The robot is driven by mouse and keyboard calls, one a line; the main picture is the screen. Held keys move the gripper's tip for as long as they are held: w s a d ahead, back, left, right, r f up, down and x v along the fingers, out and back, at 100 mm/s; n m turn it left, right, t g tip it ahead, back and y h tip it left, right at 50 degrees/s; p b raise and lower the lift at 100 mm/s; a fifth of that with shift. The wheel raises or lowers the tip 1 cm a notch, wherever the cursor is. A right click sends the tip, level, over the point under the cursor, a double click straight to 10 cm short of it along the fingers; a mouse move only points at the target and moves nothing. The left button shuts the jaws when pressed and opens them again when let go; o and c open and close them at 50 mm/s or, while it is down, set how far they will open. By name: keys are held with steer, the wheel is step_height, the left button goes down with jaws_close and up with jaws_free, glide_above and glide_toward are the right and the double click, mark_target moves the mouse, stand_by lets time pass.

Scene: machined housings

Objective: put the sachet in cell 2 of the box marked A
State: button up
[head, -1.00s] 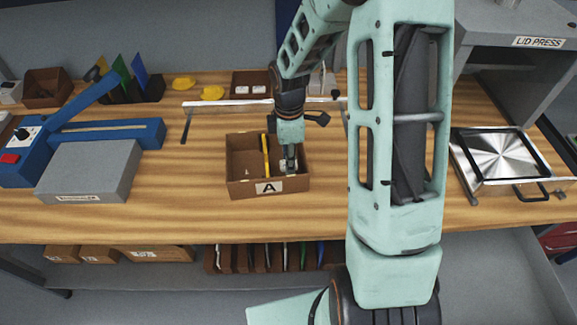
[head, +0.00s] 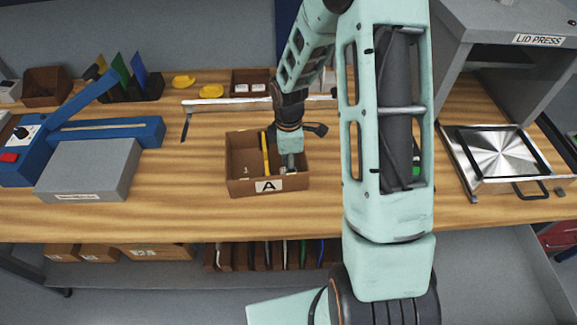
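The brown box marked A (head: 240,187) stands on the bench with its label facing front.
Behind the box are a metal rail (head: 205,105) and a brown box with white items (head: 250,76). A grey block (head: 88,170) and a blue lever device (head: 110,132) stand left. The lid press (head: 500,160) is right. Bare bench lies left of box A.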

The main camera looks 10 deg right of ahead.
step_height(320, 180, up, 12)
steer(key=shift+r, duration=0.2)
stand_by(0.4)
stand_by(0.5)
